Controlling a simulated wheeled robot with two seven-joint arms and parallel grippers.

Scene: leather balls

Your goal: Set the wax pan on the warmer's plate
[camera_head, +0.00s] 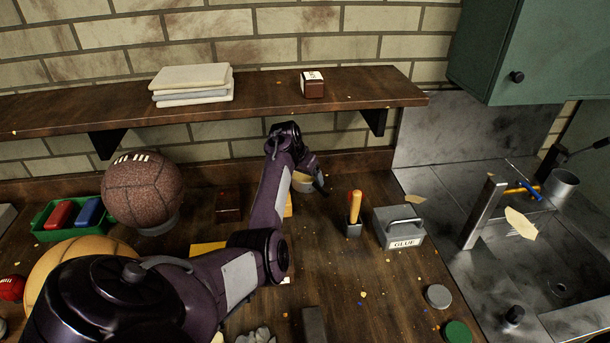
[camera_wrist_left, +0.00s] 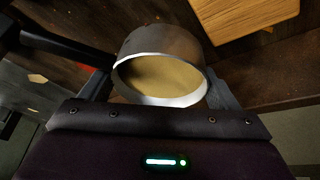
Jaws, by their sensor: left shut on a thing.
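The wax pan (camera_wrist_left: 150,42) is a small round metal pan with a bright rim and tan wax inside. In the left wrist view it sits between the fingers of my left gripper (camera_wrist_left: 160,92), which is shut on it. In the head view the pan (camera_head: 302,186) shows partly below my left gripper (camera_head: 312,174), near the back of the bench; the arm hides part of it. I cannot tell how high it is above the bench. My right gripper is not in view.
A GLUE box (camera_head: 398,228) and a yellow-handled tool in a holder (camera_head: 354,212) stand right of the pan. A brown ball (camera_head: 143,188) and green tray (camera_head: 72,222) are left. A shelf (camera_head: 260,92) overhangs the back. A sink lies right.

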